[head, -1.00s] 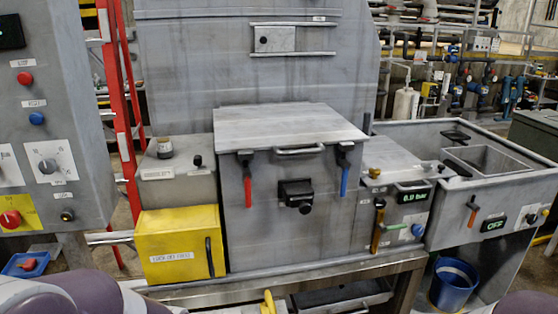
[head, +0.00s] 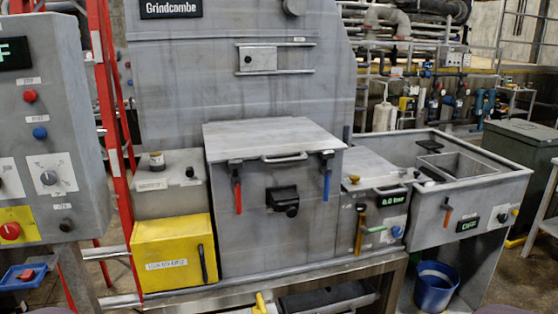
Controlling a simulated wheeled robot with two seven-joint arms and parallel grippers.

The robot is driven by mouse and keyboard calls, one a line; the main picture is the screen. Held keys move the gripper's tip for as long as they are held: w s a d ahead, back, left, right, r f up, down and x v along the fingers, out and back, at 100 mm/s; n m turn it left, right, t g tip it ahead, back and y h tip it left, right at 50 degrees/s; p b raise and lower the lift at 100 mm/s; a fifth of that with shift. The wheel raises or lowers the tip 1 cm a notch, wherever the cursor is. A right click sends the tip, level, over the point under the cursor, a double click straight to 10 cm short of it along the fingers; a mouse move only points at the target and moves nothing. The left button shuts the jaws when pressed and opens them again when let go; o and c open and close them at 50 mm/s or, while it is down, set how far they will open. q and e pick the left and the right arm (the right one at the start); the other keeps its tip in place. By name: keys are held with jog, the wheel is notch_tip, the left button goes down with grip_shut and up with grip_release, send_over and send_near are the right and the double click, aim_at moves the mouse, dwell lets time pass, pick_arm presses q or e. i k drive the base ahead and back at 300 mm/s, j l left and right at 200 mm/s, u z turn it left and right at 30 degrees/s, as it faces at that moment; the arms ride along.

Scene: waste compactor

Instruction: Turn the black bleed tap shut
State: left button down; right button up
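I cannot tell for sure which fitting is the black bleed tap, as no label for it is readable. A small black knob (head: 190,171) stands on top of the grey box at the left, beside a capped filler (head: 157,161). Another black fitting (head: 361,207) sits on the front of the small grey unit (head: 378,175) with the green pressure display (head: 394,198), above a yellow-brown lever (head: 360,234). A larger black knob (head: 291,210) is on the front of the central chamber.
The central chamber (head: 262,228) has a red handle (head: 238,197) and a blue handle (head: 327,185). A yellow box (head: 174,254) is below left, a red ladder (head: 110,120) behind it. A control panel (head: 40,130) stands far left, a sink unit (head: 470,195) right, with a blue bucket (head: 436,285) below.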

aim_at(361, 207)
jog(key=i+l, duration=0.15)
jog(key=l, duration=0.2)
jog(key=i+l+u, duration=0.15)
jog(key=i+l, duration=0.2)
jog(key=l, duration=0.3)
jog(key=i+l+u, duration=0.15)
jog(key=l, duration=0.2)
jog(key=i+l, duration=0.15)
jog(key=l, duration=0.2)
jog(key=i+l+u, duration=0.15)
jog(key=l, duration=0.25)
jog(key=i+l, duration=0.1)
jog(key=l, duration=0.25)
jog(key=u, duration=0.05)
